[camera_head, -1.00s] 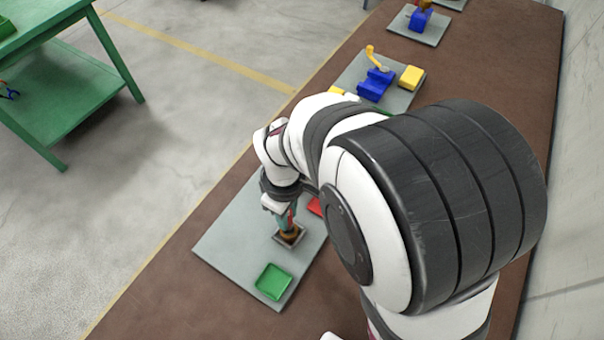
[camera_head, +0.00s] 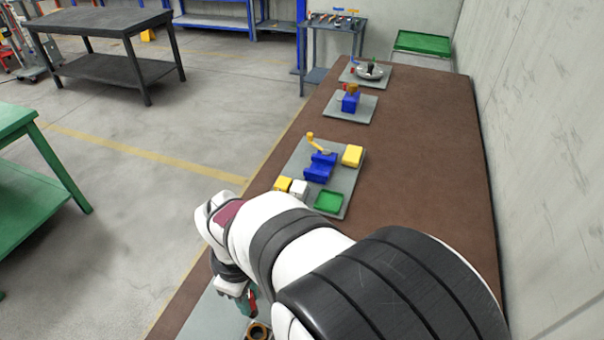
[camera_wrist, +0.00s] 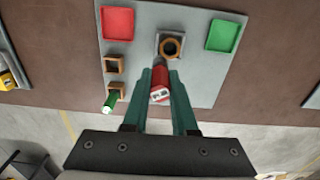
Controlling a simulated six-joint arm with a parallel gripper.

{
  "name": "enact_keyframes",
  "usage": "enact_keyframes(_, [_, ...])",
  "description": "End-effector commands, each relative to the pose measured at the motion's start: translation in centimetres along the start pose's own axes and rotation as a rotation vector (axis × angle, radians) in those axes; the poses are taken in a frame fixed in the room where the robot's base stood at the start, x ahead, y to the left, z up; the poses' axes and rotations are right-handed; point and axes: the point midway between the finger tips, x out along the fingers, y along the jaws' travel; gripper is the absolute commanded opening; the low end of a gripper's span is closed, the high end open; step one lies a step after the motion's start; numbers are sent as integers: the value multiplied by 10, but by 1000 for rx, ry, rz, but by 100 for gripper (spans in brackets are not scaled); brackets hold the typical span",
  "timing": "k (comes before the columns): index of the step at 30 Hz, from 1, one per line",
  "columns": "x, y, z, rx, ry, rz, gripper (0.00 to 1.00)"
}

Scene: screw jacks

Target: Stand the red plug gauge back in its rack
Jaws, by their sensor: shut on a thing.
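The red plug gauge (camera_wrist: 160,78) is held between the two green fingers of my gripper (camera_wrist: 160,73) in the wrist view. Its near end has a pale face with dark marks. In the head view my gripper (camera_head: 246,298) is low at the bottom edge, with a bit of red between its fingers. Two brown square holders stand left of the gauge in the wrist view: one looks empty (camera_wrist: 113,65), the other (camera_wrist: 117,88) has a green gauge (camera_wrist: 110,103) in it. A brown ring-topped part (camera_wrist: 171,46) on a grey square base is just beyond the held gauge.
A red tray (camera_wrist: 117,23) and a green tray (camera_wrist: 222,35) lie on the same grey plate (camera_wrist: 195,80). Further along the brown bench (camera_head: 400,150) are plates with blue fixtures (camera_head: 320,167) and yellow blocks (camera_head: 352,156). A wall runs along the right side.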

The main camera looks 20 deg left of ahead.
Motion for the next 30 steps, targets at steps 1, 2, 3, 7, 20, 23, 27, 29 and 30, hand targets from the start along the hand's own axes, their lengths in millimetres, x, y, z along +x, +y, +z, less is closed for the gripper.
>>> enact_keyframes(1, [0, 14, -8, 4, 1, 1, 0])
enact_keyframes(2, [-1, 24, -12, 6, 1, 1, 0])
enact_keyframes(3, [-2, 37, -18, 8, 1, 1, 0])
enact_keyframes(7, [-4, 77, -32, 14, 0, 0, 0])
enact_keyframes(20, [-4, 98, -38, 15, 1, -1, 0])
enact_keyframes(23, [6, 98, -37, 13, 0, -2, 0])
enact_keyframes(27, [26, 97, -37, 15, 0, -3, 0])
enact_keyframes(29, [33, 97, -37, 14, 0, -2, 0])
enact_keyframes(30, [37, 97, -37, 14, 0, -1, 0])
